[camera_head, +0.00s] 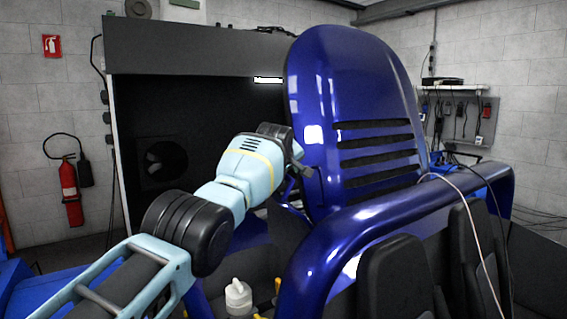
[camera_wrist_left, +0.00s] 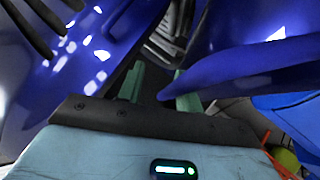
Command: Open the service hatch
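The service hatch (camera_head: 350,90) is a glossy blue panel with dark slots, standing steeply raised above the blue vehicle body (camera_head: 400,205). My left gripper (camera_head: 300,170) is at the lower left edge of the hatch in the head view; its fingertips are hard to make out there. In the left wrist view, the two greenish fingers of my left gripper (camera_wrist_left: 158,88) are apart, with a dark gap between them. The slotted blue hatch (camera_wrist_left: 85,50) lies to their left, and a blue edge (camera_wrist_left: 235,82) reaches the right finger. Contact cannot be told. My right gripper is not in view.
Dark seats (camera_head: 400,280) fill the lower right. A white bottle (camera_head: 238,298) stands below my left arm. A dark cabinet (camera_head: 190,50) is behind it. A pale cable (camera_head: 470,205) hangs over the body. A red fire extinguisher (camera_head: 69,190) is on the left wall.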

